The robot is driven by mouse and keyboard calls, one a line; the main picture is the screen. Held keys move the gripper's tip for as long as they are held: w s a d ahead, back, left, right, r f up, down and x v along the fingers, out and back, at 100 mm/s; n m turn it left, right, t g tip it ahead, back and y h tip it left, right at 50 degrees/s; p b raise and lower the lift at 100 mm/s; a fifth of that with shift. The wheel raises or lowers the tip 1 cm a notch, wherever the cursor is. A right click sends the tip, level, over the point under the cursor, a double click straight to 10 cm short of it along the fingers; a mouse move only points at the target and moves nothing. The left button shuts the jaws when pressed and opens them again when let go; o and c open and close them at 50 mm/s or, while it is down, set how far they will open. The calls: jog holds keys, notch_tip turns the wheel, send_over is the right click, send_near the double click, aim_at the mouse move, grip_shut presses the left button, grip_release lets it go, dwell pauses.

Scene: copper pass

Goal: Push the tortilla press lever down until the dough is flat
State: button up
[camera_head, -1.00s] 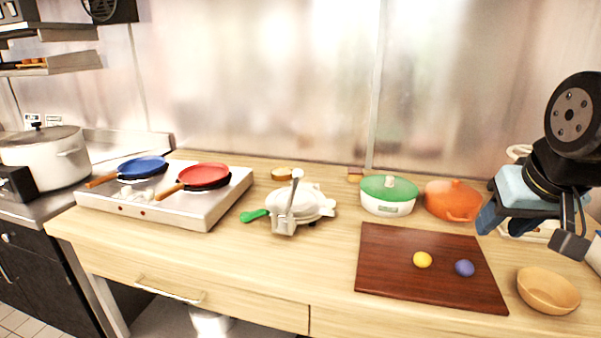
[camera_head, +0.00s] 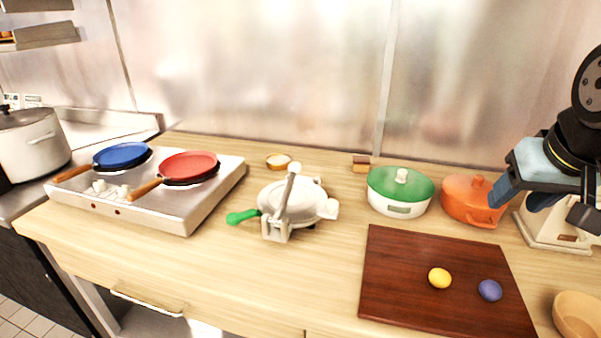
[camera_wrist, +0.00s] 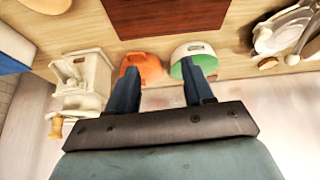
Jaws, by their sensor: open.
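The white tortilla press (camera_head: 297,203) stands on the wooden counter in the middle of the head view. Its lever (camera_head: 288,192) stands upright, tipped with a pale knob. In the wrist view the press (camera_wrist: 285,32) shows at the upper right, partly cut off. The yellow dough ball (camera_head: 439,278) and the blue dough ball (camera_head: 489,290) lie on the dark cutting board (camera_head: 425,310). I cannot see whether dough is inside the press. My gripper (camera_wrist: 162,75) is open and empty, at the right of the head view, well away from the press.
A green-lidded pot (camera_head: 400,191) and an orange pot (camera_head: 473,201) stand between the press and my gripper. A white appliance (camera_head: 545,230) stands behind my gripper. A wooden bowl (camera_head: 577,315) is at lower right. The stove (camera_head: 185,205) with blue and red pans is left.

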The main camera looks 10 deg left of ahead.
jog(key=shift+o, duration=0.7)
jog(key=shift+w+a+r, duration=0.2)
jog(key=shift+w+r, duration=0.05)
jog(key=shift+w, duration=0.05)
jog(key=shift+o, duration=0.2)
jog(key=w+a+r+n+g, duration=0.1)
jog(key=w+a+r+n, duration=0.2)
jog(key=w+a+n, duration=0.2)
jog(key=w+n, duration=0.2)
jog(key=shift+w+a+r+n+g, duration=0.25)
jog(key=shift+w+r+n+g, duration=0.05)
jog(key=shift+w+r+g, duration=0.1)
jog(key=n+g+h, duration=0.2)
jog(key=n+g, duration=0.2)
jog(key=n, duration=2.1)
send_over(295, 175)
jog(key=w+a, duration=0.3)
notch_tip(295, 175, down, 7)
jog(key=d+f, duration=0.1)
jog(key=f, duration=0.3)
jog(key=d+f, duration=0.1)
jog(key=f, duration=0.8)
jog(key=shift+s+d+f, duration=0.25)
jog(key=shift+s+d, duration=0.15)
grip_shut()
jog(key=shift+r, duration=0.1)
